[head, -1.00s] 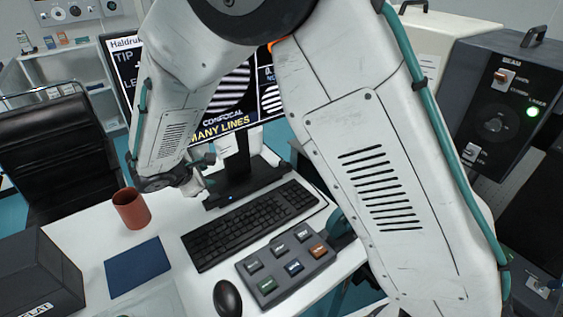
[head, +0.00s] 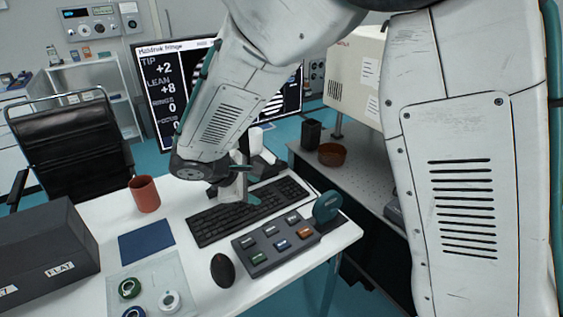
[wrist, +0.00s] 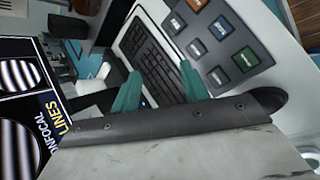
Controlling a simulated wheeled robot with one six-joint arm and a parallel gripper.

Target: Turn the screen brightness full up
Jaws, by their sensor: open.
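The screen (head: 167,95) stands at the back of the white desk, lit, with white text and striped fringe pictures; my arm covers much of it. Its striped pictures also show at the left of the wrist view (wrist: 18,70). The screen's stand and base are partly hidden behind my gripper, and I cannot make out a brightness control. My gripper (head: 246,198) hangs over the keyboard, in front of the stand. In the wrist view its teal fingers (wrist: 160,88) are apart with nothing between them.
A black keyboard (head: 215,224), grey button box (head: 268,246) and mouse (head: 223,270) lie on the desk. A teal disc (head: 327,207) stands beside the box. A reddish cup (head: 144,194), blue mat (head: 146,246) and dark box (head: 45,250) are at left.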

